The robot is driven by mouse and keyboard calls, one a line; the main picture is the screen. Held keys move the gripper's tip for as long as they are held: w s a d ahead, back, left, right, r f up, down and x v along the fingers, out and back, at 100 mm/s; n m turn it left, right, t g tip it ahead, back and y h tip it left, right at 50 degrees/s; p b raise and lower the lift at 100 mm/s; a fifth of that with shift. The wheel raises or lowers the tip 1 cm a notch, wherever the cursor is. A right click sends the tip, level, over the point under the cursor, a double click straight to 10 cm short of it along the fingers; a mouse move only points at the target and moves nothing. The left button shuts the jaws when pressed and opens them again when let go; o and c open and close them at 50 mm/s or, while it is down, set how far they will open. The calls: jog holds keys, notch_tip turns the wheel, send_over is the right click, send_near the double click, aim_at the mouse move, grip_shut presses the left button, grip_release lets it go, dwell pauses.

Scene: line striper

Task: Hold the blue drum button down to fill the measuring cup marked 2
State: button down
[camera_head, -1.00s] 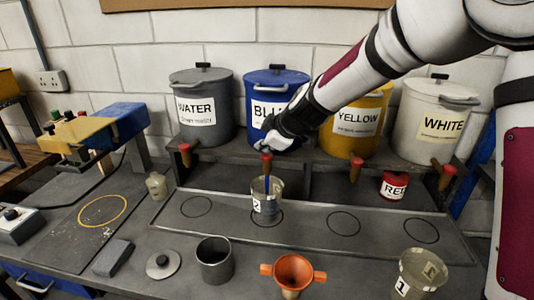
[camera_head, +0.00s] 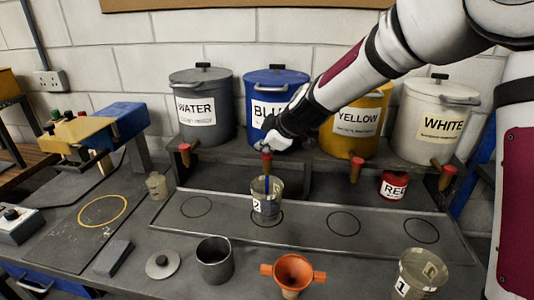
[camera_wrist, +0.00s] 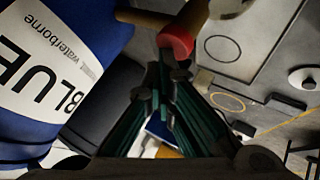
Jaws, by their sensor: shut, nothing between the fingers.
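The blue drum (camera_head: 279,82) stands at the back with a tap below it that ends in a red button (camera_head: 266,156). My gripper (camera_head: 272,147) is shut and empty, its fingertips at the button. In the wrist view the closed fingertips (camera_wrist: 170,65) meet the red button (camera_wrist: 177,41) and appear to touch it. A thin blue stream (camera_head: 267,183) runs down from the tap. The clear measuring cup marked 2 (camera_head: 277,192) stands upright under the tap, over a ring on the tray, with blue liquid (camera_head: 265,206) in it. Its exact level is hard to read.
Water (camera_head: 200,88), yellow (camera_head: 372,100) and white (camera_head: 430,98) drums flank the blue one. A red tin (camera_head: 394,186) stands under the shelf. In front are a grey pot (camera_head: 214,266), an orange funnel (camera_head: 294,273) and a cup marked 1 (camera_head: 425,270). The tray's other rings are bare.

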aim_at(265, 156)
jog(key=shift+r, duration=0.85)
jog(key=shift+r+p, duration=0.8)
jog(key=shift+r, duration=1.7)
jog(key=s+d+r+m+h, duration=0.1)
jog(key=s+d+r+m, duration=0.15)
jog(key=s, duration=0.45)
jog(key=s+d+r+m+g+h, duration=0.1)
jog(key=s+d+r+m, duration=0.15)
jog(key=s, duration=0.35)
jog(key=s+d+r+m+h, duration=0.1)
jog(key=s+d+r+m, duration=0.1)
jog(key=s+d, duration=0.35)
jog(key=s+d+f+m, duration=0.1)
jog(key=s+d+m, duration=0.2)
jog(key=s, duration=0.7)
jog(key=s+d+f+m+g+h, duration=0.1)
jog(key=s+m, duration=0.4)
jog(key=s, duration=0.6)
jog(key=d+f, duration=0.1)
jog(key=d, duration=0.1)
jog(key=shift+s+d+h, duration=0.2)
jog(key=shift+d+h, duration=0.1)
jog(key=shift+d, duration=0.1)
